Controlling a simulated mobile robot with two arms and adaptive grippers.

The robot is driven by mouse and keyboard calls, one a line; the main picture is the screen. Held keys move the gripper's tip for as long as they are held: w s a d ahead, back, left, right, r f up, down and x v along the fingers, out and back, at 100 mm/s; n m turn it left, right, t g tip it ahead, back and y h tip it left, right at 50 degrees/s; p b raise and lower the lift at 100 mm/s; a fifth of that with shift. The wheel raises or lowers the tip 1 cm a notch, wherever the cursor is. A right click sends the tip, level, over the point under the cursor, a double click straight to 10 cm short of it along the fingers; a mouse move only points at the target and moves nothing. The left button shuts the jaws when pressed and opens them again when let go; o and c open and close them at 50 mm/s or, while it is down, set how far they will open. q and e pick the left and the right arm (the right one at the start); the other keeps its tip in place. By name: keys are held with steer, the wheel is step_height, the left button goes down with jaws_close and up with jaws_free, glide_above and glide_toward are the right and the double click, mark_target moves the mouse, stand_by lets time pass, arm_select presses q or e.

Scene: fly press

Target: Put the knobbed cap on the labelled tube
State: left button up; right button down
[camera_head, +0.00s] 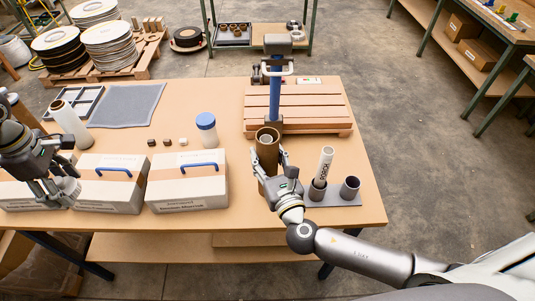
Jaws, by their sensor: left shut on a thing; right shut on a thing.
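A white tube with dark lettering (325,163) leans in the left cup of a grey two-cup holder (334,202). My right gripper (270,166) is shut on a brown open-topped tube (267,143), with a finger on each side. A paler ring shows inside its mouth. My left gripper (60,186) is at the far left, over the leftmost white box, shut on a pale rounded thing (69,187). That thing is partly hidden, and I cannot tell whether it is the knobbed cap. I cannot pick out a knobbed cap elsewhere.
White boxes with blue handles (187,190) line the front left of the table. A blue-lidded jar (206,132) stands behind them. A blue-posted press (274,95) stands on a slatted board (318,109). A grey mat (127,106) lies at the back left.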

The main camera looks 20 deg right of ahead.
arm_select(q)
step_height(320, 180, up, 6)
steer(key=p, duration=0.5)
arm_select(e)
steer(key=s+r, duration=0.1)
steer(key=r, duration=0.1)
steer(key=s+a+r, duration=0.1)
steer(key=r, duration=0.1)
steer(key=s+r, duration=0.1)
steer(key=s, duration=0.1)
steer(key=shift+a+r, duration=0.35)
steer(key=shift+r, duration=0.05)
arm_select(q)
steer(key=shift+r+p, duration=0.35)
steer(key=shift+p, duration=0.15)
arm_select(e)
glide_toward(263, 150)
steer(key=shift+s+a+r, duration=0.1)
steer(key=shift+a+r, duration=1.65)
steer(key=shift+a, duration=0.15)
